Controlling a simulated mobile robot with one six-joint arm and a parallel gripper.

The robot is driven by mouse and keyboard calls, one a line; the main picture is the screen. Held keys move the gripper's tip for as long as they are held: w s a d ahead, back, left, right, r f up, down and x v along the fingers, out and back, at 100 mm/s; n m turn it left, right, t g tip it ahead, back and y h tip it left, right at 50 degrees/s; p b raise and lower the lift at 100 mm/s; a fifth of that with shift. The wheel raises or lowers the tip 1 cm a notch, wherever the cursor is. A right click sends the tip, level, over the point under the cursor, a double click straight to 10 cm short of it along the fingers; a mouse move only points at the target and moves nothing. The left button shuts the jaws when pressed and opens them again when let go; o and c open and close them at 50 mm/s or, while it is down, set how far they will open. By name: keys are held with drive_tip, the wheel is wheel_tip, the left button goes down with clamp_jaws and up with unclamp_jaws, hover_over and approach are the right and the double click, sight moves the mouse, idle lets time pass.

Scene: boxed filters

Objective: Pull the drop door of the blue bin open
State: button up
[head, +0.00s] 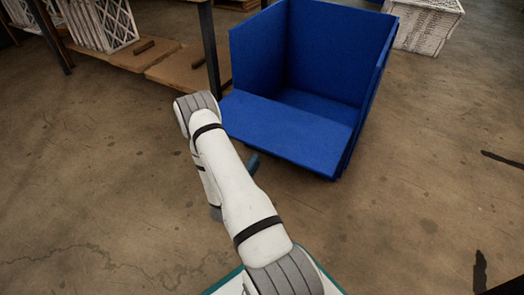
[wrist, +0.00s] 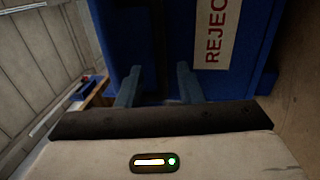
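The blue bin (head: 335,45) stands at the upper middle of the head view, with tall back and side walls. Its drop door (head: 285,130) is the front panel; it is folded down and leans outward toward me, and the bin's inside shows above it. In the wrist view my gripper (wrist: 158,80) has its two blue-grey fingers apart, with a dark upright strip seen between them. A blue face with a pale label in red letters, "REJEC…" (wrist: 217,32), is just beyond. In the head view my arm hides most of the gripper. I cannot tell whether the fingers touch the door.
A shelf rack with dark posts (head: 209,50) and a wooden board (head: 180,72) stands left of the bin. A pale crate (head: 427,28) is at the back right. The concrete floor (head: 410,210) right of my arm is clear apart from dark marks.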

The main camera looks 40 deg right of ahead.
drive_tip(key=b+x, duration=0.1)
drive_tip(key=x, duration=0.5)
drive_tip(key=shift+d+b, duration=0.2)
drive_tip(key=shift+b, duration=0.2)
drive_tip(key=shift+c, duration=0.2)
clamp_jaws()
